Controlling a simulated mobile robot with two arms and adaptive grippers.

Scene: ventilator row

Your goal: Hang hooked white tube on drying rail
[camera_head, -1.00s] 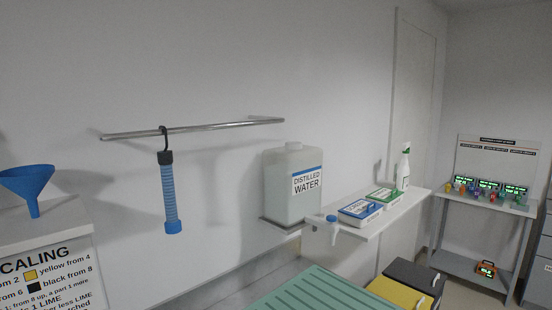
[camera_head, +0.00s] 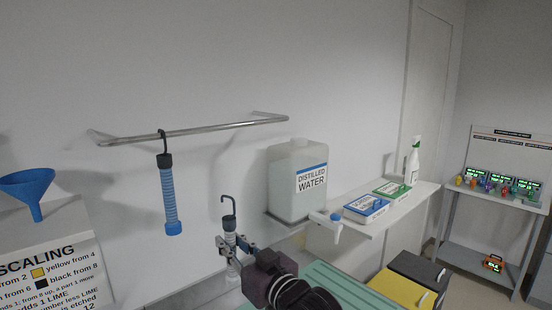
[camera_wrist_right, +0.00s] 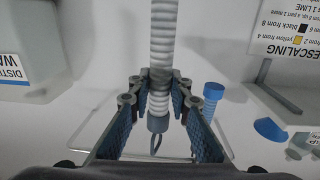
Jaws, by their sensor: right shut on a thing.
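The white ribbed tube (camera_wrist_right: 160,60) is between the fingers of my right gripper (camera_wrist_right: 159,95), which is shut on it near its dark hooked end. In the head view the tube (camera_head: 232,262) is upright with its dark hook (camera_head: 229,204) on top, and my right gripper (camera_head: 236,245) is below the rail. The drying rail (camera_head: 215,127) is a metal bar on the wall, above and apart from the hook. A blue ribbed tube (camera_head: 169,200) hangs from the rail by its own black hook. My left gripper is not seen.
A distilled water tank (camera_head: 290,170) stands right of the tube, with a tap (camera_head: 326,222) low on its right. A blue funnel (camera_head: 30,190) is at the left above a scaling sign (camera_head: 45,275). The rail is free right of the blue tube.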

